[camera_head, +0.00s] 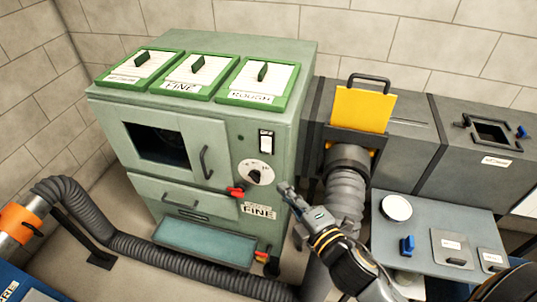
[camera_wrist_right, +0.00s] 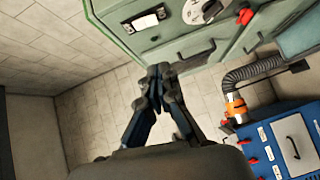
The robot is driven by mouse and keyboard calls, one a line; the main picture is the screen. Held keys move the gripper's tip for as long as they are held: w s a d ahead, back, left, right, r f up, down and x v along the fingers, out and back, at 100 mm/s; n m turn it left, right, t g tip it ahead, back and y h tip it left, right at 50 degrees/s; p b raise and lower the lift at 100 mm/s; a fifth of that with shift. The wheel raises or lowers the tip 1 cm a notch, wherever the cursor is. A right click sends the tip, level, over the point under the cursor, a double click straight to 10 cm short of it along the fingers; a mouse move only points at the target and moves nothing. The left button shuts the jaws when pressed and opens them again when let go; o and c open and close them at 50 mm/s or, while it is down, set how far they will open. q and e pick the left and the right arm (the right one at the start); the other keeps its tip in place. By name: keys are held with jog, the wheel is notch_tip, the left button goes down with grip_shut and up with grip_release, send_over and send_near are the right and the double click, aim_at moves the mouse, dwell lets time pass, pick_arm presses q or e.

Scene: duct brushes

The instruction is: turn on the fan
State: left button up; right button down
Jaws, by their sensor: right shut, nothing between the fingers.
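A green cabinet (camera_head: 220,135) stands against the wall. Its front has a black-and-white rocker switch (camera_head: 266,141), with a round white dial (camera_head: 255,173) below it and a red handle (camera_head: 236,190) lower left. No part is labelled as the fan. My right gripper (camera_head: 285,188) is shut and empty, a little right of the dial and below the switch in the head view. In the right wrist view the shut fingertips (camera_wrist_right: 158,73) are apart from the switch (camera_wrist_right: 145,20) and dial (camera_wrist_right: 200,14). My left gripper is not in view.
A ribbed duct (camera_head: 346,195) with a yellow plate (camera_head: 362,108) above it stands right of the cabinet. A grey table (camera_head: 440,220) is at the right. A long black hose (camera_head: 150,248) runs along the floor in front of the cabinet.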

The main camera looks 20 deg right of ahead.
jog(key=p, duration=0.3)
send_near(263, 150)
jog(key=w+a, duration=0.2)
jog(key=a, duration=0.1)
jog(key=shift+w+d+f+p, duration=0.1)
jog(key=shift+w+d+p, duration=0.25)
jog(key=shift+w, duration=0.6)
jog(key=shift+w+d+f+p, duration=0.15)
jog(key=shift+w+d, duration=0.3)
jog(key=shift+w, duration=0.55)
jog(key=shift+w+d+f+b, duration=0.15)
jog(key=shift+f+b, duration=0.15)
jog(key=shift+b, duration=0.55)
jog(key=shift+r+n+t, duration=0.25)
jog(key=shift+n+t, duration=0.05)
jog(key=shift+f, duration=0.1)
